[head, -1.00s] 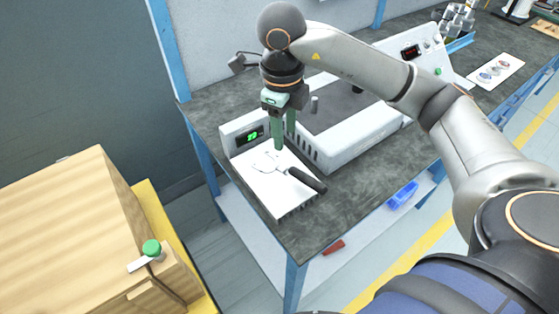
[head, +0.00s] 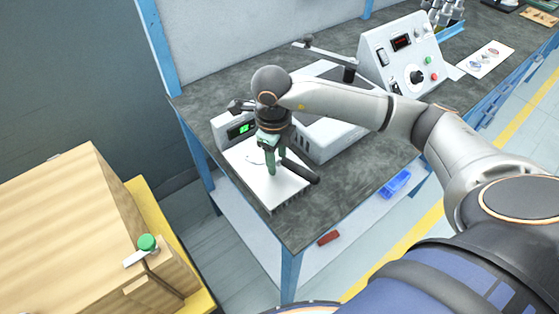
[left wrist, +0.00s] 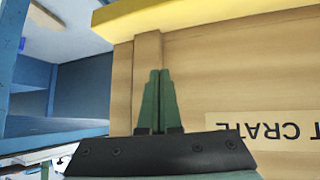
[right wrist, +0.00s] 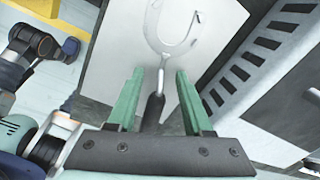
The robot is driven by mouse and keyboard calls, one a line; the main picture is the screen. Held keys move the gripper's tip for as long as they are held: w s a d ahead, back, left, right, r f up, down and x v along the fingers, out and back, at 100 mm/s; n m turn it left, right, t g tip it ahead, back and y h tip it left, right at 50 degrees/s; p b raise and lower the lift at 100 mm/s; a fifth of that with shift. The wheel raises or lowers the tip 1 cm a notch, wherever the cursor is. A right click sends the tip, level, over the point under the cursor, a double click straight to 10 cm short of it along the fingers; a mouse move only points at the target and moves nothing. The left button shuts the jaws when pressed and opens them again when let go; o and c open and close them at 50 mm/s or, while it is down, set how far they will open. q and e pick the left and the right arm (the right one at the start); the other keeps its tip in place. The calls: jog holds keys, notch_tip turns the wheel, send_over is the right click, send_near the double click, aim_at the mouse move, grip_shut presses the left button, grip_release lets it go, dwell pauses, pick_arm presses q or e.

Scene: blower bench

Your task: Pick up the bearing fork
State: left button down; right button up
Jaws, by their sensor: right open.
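The bearing fork has a pale, two-pronged U-shaped head and a black handle (head: 300,172). It lies on the white top plate (head: 288,192) of a low unit with a green display, near the bench's left end. My right gripper (head: 271,171) is open and points down over the fork, covering part of it. In the right wrist view the fork's head (right wrist: 172,38) lies beyond the fingertips (right wrist: 160,73), and its neck and black handle show between the open fingers. My left gripper (left wrist: 159,72) is shut with nothing visible in it, in front of a wooden crate.
The wooden crate (head: 70,225) with a green knob (head: 147,242) stands left of the bench. A larger grey unit (head: 345,135) and a control box (head: 400,58) stand behind and right of the fork. A blue bin (head: 395,184) and red item (head: 328,238) lie lower down.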

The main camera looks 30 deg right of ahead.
grip_shut()
dwell(0.3)
dwell(1.1)
